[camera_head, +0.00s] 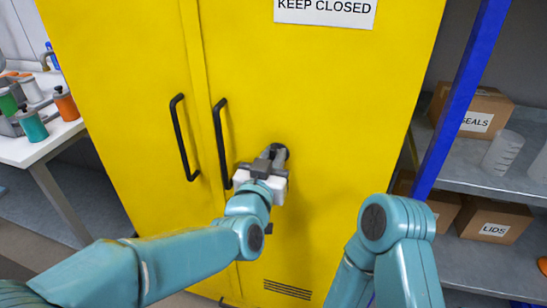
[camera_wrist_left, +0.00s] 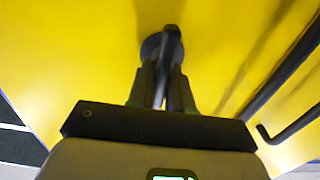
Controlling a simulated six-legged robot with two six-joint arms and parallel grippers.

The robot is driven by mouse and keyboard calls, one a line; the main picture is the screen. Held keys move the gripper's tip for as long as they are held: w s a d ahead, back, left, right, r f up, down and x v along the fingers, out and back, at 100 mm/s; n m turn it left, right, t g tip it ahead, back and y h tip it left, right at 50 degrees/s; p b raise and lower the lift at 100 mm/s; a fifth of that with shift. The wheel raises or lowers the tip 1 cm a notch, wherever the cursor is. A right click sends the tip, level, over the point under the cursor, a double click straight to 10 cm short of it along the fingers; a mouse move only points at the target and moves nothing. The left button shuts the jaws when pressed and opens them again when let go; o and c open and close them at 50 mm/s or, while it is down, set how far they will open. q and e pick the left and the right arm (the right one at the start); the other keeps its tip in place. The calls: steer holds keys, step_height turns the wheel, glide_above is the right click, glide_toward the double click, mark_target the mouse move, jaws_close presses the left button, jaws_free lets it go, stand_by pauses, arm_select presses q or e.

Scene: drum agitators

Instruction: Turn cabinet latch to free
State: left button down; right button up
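The yellow cabinet (camera_head: 330,110) stands in front of me with both doors shut. Its dark latch (camera_head: 281,152) is a lever on a round base on the right door, right of the handles. In the left wrist view the latch lever (camera_wrist_left: 172,42) runs from its base down between my fingers. My left gripper (camera_head: 268,160) is at the latch, with its fingers (camera_wrist_left: 163,80) close on both sides of the lever, and looks shut on it. The fingers hide the lever's lower part. My right arm shows at the lower right, but its gripper is out of view.
Two black bar handles (camera_head: 221,143) (camera_head: 184,137) are left of the latch. A blue post (camera_head: 462,95) and grey shelves with boxes (camera_head: 493,221) stand at the right. A white table (camera_head: 37,147) with small containers is at the left.

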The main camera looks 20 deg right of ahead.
arm_select(q)
steer(key=shift+f+n+b, duration=0.15)
steer(key=shift+n+b, duration=0.45)
steer(key=shift+b, duration=0.45)
steer(key=shift+w+a+f+n+b, duration=0.1)
steer(key=shift+a+f+n+b, duration=0.05)
steer(key=shift+n+b, duration=2.4)
steer(key=shift+w+a+f+n+b, duration=0.1)
steer(key=shift+a+f+n+b, duration=0.1)
steer(key=shift+n+b, duration=2.3)
steer(key=shift+w+a+f+n+b, duration=0.15)
steer(key=shift+n+b, duration=1.8)
steer(key=shift+n, duration=1.5)
steer(key=c, duration=1.1)
jaws_free()
